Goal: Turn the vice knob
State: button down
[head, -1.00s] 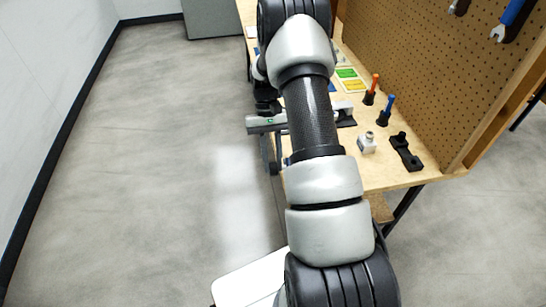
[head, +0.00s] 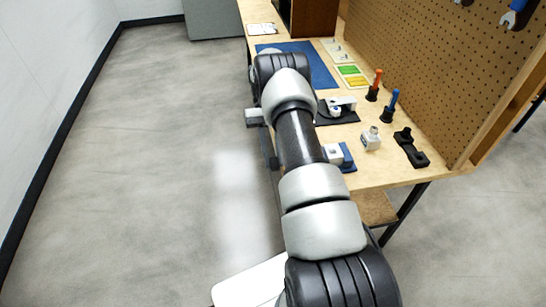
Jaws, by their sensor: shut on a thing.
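My arm reaches from the bottom of the head view up over the left edge of the workbench (head: 385,177). Its bent wrist end is at the upper middle, and it hides my gripper and whatever the jaws are on. A light grey block (head: 254,117) sticks out left of my arm, beyond the bench edge. It may be part of the vice, but I cannot tell. A grey fixture (head: 342,103) on a black base stands right of my arm on the bench. I cannot make out the vice knob.
Right of my arm are a white part on a blue base (head: 346,157), a small metal fitting (head: 371,139), a black bracket (head: 411,149), and orange-handled (head: 374,86) and blue-handled (head: 391,106) tools in holders. A pegboard (head: 440,75) bounds the right. The floor at left is clear.

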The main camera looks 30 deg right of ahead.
jog(key=c, duration=1.5)
grip_release()
jog(key=shift+c, duration=0.2)
notch_tip(320, 180, up, 10)
jog(key=p, duration=0.2)
